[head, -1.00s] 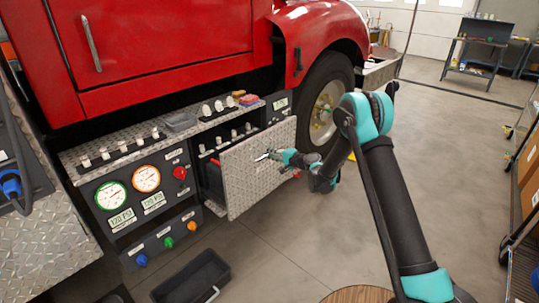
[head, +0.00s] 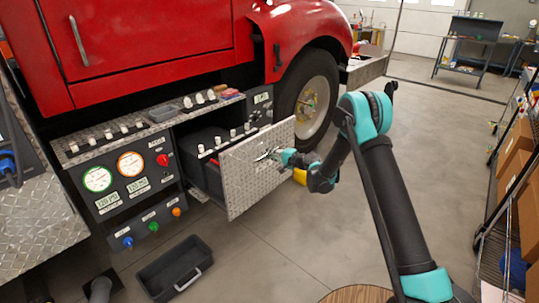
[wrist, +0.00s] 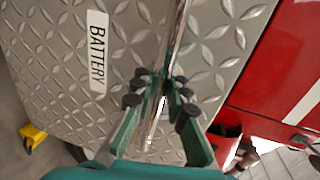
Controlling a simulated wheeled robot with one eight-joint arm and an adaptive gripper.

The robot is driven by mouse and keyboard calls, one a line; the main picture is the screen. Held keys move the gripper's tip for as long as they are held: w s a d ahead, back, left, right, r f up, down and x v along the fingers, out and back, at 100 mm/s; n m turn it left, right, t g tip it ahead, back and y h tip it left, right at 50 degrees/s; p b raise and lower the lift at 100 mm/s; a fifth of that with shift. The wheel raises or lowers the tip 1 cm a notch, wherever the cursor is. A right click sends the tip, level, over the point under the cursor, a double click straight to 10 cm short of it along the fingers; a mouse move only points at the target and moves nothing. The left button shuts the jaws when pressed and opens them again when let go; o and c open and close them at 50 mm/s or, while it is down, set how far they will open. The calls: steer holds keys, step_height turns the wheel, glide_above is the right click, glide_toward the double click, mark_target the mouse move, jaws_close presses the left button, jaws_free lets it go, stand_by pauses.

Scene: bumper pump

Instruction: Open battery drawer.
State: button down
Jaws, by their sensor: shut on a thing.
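The battery drawer (head: 252,175) stands pulled out from the red truck's side panel, with a gap behind its diamond-plate front and its dark inside showing. In the wrist view its front (wrist: 60,50) carries a white BATTERY label (wrist: 97,52). A metal bar handle (wrist: 176,35) runs across that front. My gripper (head: 268,155) is at the drawer front in the head view. In the wrist view my gripper (wrist: 163,92) has its green fingers closed around the handle, one on each side.
A black bin (head: 176,268) lies on the floor left of the drawer. A gauge panel (head: 125,185) is left of the drawer opening. The truck's wheel (head: 308,105) is behind at right. A shelf rack with boxes (head: 515,160) stands far right.

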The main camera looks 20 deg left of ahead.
steer(key=c, duration=1.5)
jaws_free()
steer(key=v, duration=1.2)
steer(key=shift+f, duration=0.15)
